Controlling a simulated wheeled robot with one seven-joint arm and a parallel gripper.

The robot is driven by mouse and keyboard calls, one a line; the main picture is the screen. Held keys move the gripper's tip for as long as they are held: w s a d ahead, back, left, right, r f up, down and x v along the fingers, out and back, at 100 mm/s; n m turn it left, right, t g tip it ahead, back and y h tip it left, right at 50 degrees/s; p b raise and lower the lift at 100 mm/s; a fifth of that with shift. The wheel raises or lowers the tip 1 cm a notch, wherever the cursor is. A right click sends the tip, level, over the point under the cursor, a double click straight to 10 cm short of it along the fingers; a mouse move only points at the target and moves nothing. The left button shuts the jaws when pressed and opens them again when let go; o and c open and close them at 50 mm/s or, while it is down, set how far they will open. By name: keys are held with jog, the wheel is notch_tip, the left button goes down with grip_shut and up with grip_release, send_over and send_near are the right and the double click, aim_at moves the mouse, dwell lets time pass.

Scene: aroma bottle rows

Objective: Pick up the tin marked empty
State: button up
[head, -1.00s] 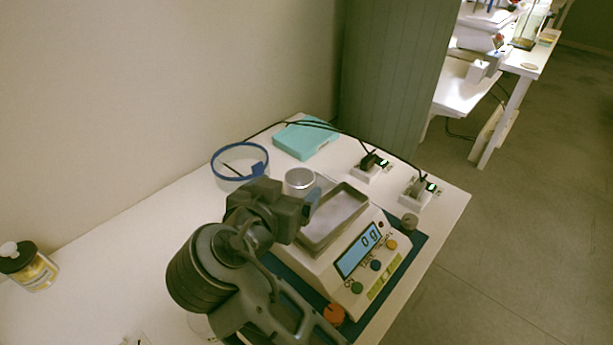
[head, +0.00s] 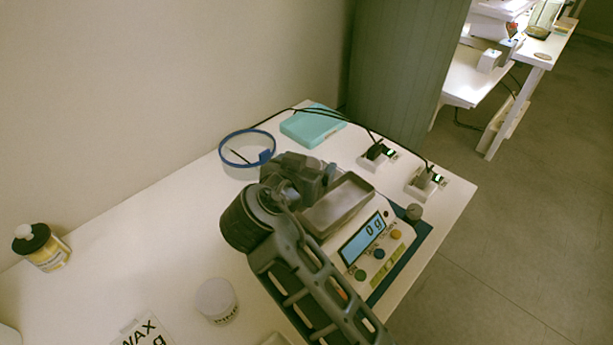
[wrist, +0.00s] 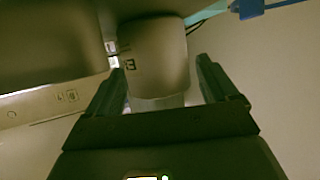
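A grey, rounded tin (wrist: 155,50) stands between the fingers of my gripper (wrist: 160,66) in the wrist view. A small dark mark shows on its left side, but I cannot read it in full. The fingers are open, one on each side, with gaps to the tin. In the head view my gripper (head: 305,178) is beside the scale's tray and hides this tin.
The scale (head: 378,262) reads 0 g and bears a metal tray (head: 338,203), close beside my gripper. A blue-rimmed clear dish (head: 246,165) and teal box (head: 312,127) are behind. A yellow bottle (head: 45,252) stands left. Table (head: 130,250) is mostly clear at left.

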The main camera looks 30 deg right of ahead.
jog(key=c, duration=1)
jog(key=shift+o, duration=0.2)
jog(key=shift+r, duration=0.1)
